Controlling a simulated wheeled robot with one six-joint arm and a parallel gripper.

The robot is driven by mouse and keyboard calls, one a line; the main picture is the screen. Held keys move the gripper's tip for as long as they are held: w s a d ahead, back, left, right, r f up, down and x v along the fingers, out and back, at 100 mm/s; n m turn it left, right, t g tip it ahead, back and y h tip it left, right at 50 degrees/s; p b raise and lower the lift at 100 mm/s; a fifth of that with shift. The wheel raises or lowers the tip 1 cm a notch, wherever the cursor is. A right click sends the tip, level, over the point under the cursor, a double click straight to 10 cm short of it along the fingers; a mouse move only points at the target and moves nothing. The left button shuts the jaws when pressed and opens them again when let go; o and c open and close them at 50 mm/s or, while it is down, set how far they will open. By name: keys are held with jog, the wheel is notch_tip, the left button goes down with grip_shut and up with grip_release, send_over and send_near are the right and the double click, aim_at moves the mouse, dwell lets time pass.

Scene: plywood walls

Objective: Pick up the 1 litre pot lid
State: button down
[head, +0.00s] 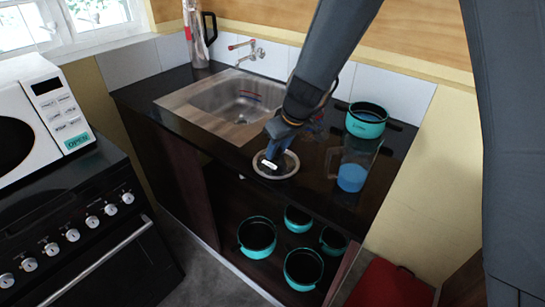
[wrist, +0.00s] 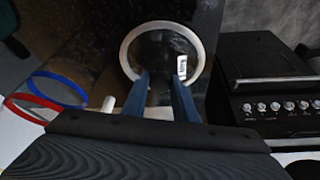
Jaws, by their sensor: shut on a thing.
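The pot lid (head: 279,177) is a round, see-through disc with a pale rim, near the front edge of the black counter in the head view. My gripper (head: 272,157) reaches down over it from above and is shut on it. In the wrist view the lid (wrist: 127,43) lies just beyond my gripper (wrist: 160,76), whose blue fingers hold it near its middle. The part held between the fingers is mostly hidden. I cannot tell whether the lid rests on the counter or is slightly raised.
A sink (head: 235,98) lies behind left. A teal pot (head: 366,121) and a clear jug (head: 352,176) with blue contents stand to the right. Several teal pots (head: 257,236) sit below the counter. A stove (head: 75,225) and microwave (head: 38,105) are at left.

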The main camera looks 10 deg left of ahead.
jog(key=shift+s+f, duration=0.2)
